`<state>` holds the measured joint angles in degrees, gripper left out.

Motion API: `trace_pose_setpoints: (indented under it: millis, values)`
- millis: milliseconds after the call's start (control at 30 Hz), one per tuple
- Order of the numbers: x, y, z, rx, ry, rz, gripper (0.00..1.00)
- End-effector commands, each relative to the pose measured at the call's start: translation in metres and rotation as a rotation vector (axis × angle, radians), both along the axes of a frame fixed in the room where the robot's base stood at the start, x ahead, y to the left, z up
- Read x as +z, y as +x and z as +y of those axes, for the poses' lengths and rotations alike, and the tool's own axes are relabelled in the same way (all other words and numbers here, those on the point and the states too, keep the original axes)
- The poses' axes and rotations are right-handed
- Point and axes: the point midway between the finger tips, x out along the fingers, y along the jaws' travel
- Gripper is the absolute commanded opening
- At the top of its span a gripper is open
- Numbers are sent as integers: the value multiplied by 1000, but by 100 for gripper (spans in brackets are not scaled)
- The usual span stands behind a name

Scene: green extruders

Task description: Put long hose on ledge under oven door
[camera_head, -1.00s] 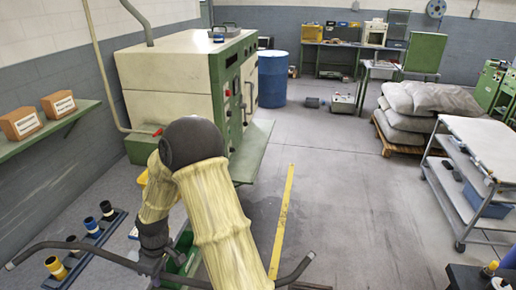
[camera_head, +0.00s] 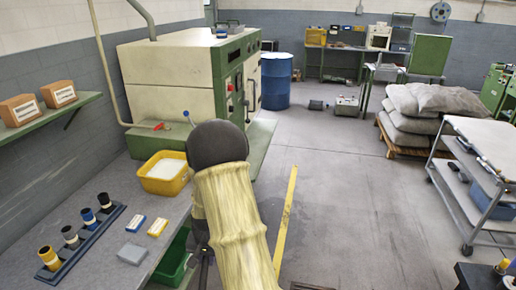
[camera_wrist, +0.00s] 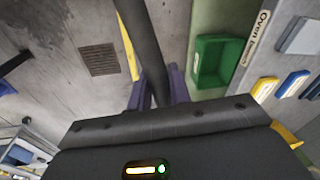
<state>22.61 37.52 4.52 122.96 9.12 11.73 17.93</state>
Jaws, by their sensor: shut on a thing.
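My gripper (camera_wrist: 158,84) shows in the wrist view with its purple fingers shut on the long hose (camera_wrist: 141,42), a dark tube running up and out of the top of the picture. In the head view my pale-covered arm hides the gripper and the hose. The oven (camera_head: 165,82) is a large cream and green cabinet beyond the arm, its door side facing right. The green ledge (camera_head: 262,138) sticks out low along that side, and its bare top shows. The arm is in front of the ledge's near end. The hose is apart from the ledge.
A yellow bin (camera_head: 165,180), small boxes and a rack of rollers (camera_head: 78,240) are on the grey bench at left. A green bin (camera_wrist: 217,62) is beside the bench. A blue barrel (camera_head: 276,80) stands beyond the oven.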

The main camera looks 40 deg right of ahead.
Motion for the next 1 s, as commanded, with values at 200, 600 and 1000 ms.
trace_pose_setpoints:
  millis: [200, 600, 1000]
  values:
    - [-47, -5, -22, -195, -4, -11, 0]
    - [-133, -7, -27, -239, -4, -12, 0]
    - [-157, -7, -30, -259, -4, -12, 0]
